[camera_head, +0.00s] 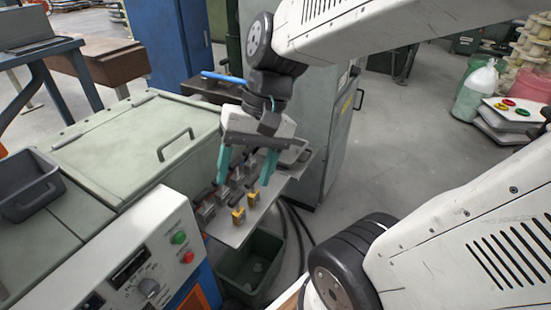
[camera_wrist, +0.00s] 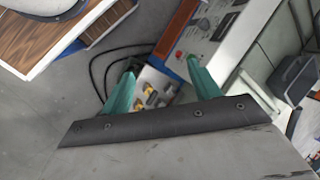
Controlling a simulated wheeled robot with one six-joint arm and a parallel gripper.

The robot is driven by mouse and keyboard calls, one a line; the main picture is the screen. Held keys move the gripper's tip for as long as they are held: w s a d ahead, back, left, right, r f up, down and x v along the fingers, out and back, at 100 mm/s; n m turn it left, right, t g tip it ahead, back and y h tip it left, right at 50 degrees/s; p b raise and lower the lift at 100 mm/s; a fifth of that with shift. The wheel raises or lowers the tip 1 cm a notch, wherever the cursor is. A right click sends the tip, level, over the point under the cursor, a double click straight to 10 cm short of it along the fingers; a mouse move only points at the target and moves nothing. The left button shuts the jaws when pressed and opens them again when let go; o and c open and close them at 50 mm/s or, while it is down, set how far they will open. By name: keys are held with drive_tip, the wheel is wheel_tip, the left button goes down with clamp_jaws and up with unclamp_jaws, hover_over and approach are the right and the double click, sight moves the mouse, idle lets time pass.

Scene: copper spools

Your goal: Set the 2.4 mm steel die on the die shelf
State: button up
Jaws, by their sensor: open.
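Several small dies stand on a light grey shelf plate (camera_head: 232,236) beside the green machine. Some are grey (camera_head: 206,214) and some are yellow (camera_head: 238,216). No size marks are readable, so I cannot tell which is the 2.4 mm steel die. My gripper (camera_head: 244,181) is above the plate, its two teal fingers spread apart, with nothing visibly held. The fingers hide part of the plate and some dies. In the wrist view my gripper (camera_wrist: 160,66) is open, and the plate (camera_wrist: 150,74) with grey and yellow dies shows between the fingers.
The green machine (camera_head: 150,140) with a lid handle and the control panel (camera_head: 150,270) border the plate on the left. A green bin (camera_head: 238,272) stands below it. A grey cabinet (camera_head: 340,130) rises behind. Dark cables lie on the floor. Open floor (camera_head: 430,140) extends right.

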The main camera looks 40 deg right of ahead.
drive_tip(key=s+d+r+n+t+h, duration=0.1)
drive_tip(key=s+d+r+n+h, duration=0.1)
drive_tip(key=s+d+n+h, duration=0.1)
drive_tip(key=shift+s+d+r+n+h, duration=0.3)
drive_tip(key=shift+s+n+h, duration=0.4)
drive_tip(key=shift+s, duration=0.3)
